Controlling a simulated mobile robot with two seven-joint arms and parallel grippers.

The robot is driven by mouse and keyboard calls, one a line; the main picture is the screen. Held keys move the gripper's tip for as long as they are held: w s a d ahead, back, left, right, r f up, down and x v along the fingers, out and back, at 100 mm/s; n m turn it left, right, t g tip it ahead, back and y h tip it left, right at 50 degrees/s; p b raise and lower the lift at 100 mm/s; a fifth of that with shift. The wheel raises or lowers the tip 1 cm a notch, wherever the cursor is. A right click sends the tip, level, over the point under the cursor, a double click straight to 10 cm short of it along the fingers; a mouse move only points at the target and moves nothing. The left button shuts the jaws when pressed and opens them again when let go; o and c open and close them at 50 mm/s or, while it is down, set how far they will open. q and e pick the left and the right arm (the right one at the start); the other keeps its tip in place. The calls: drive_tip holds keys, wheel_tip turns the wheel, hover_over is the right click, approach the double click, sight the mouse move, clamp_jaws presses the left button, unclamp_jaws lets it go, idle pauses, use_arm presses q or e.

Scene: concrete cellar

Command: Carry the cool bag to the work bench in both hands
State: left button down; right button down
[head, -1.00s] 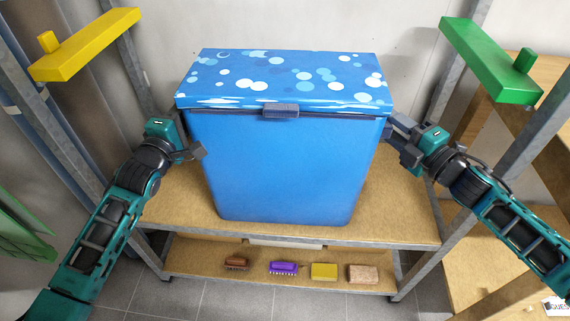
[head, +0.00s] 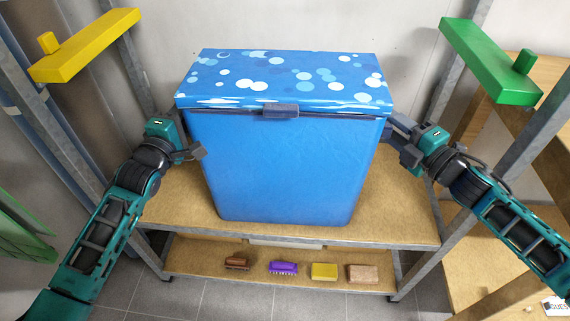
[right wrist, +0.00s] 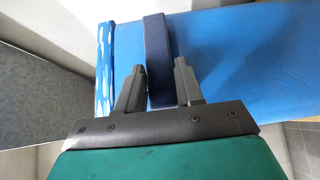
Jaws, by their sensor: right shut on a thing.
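The cool bag (head: 285,165) is a large blue box with a spotted lid (head: 285,80) and a dark front latch (head: 281,111). It stands upright on the shelf board (head: 400,215). My right gripper (head: 402,142) is at its right side. In the right wrist view the gripper (right wrist: 159,80) is shut on the dark blue side handle (right wrist: 157,45), with a finger on either side of it. My left gripper (head: 188,148) is at the bag's left side, one finger showing near its edge. The left handle and what lies between the left fingers are hidden.
Metal shelf posts (head: 450,85) stand on both sides. A lower shelf holds a brown brush (head: 237,263), a purple brush (head: 283,267), a yellow block (head: 324,270) and a tan block (head: 362,273). A wooden surface (head: 545,75) is at right. A wall is close behind.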

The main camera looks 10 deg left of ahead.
use_arm(q)
drive_tip(key=shift+r+p, duration=2.25)
drive_tip(key=shift+r, duration=0.45)
